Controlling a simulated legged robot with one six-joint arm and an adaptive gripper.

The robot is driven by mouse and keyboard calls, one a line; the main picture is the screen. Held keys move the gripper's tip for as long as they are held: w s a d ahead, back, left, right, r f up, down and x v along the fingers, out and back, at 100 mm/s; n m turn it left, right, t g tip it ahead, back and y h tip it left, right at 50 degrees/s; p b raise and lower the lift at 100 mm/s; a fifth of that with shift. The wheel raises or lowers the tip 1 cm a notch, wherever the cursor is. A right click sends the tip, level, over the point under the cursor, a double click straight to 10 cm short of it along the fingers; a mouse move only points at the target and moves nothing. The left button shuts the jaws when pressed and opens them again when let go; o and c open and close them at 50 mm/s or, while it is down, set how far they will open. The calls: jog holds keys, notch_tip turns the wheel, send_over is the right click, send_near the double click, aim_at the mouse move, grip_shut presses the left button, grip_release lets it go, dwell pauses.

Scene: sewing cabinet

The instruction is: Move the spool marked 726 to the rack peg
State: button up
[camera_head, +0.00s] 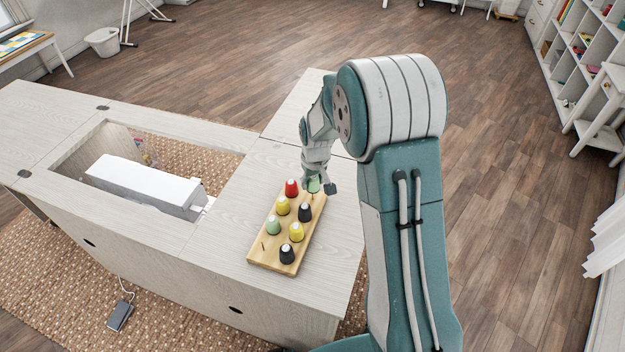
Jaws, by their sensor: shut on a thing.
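My gripper (318,184) is over the far end of the wooden spool rack (257,259), pointing down. It is shut on a pale green spool (314,186), which shows between the fingers and is partly hidden by them. I cannot tell whether this spool is seated on the rack or slightly above it. A bare peg (263,245) stands at the rack's near left corner. No markings are readable, so I cannot tell which spool is 726.
The rack also holds a red spool (291,188), yellow spools (282,206) (296,232), dark spools (305,212) (287,254) and another green spool (273,226). A white sewing machine (140,185) lies in the cabinet opening at left. The cabinet top (236,240) left of the rack is clear.

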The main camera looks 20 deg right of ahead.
jog(key=shift+f, duration=1.45)
jog(key=o, duration=0.9)
jog(key=r, duration=0.4)
jog(key=s+r, duration=0.1)
jog(key=r, duration=0.6)
jog(key=shift+s+d+r, duration=0.1)
jog(key=shift+s+r, duration=0.05)
jog(key=shift+r, duration=0.25)
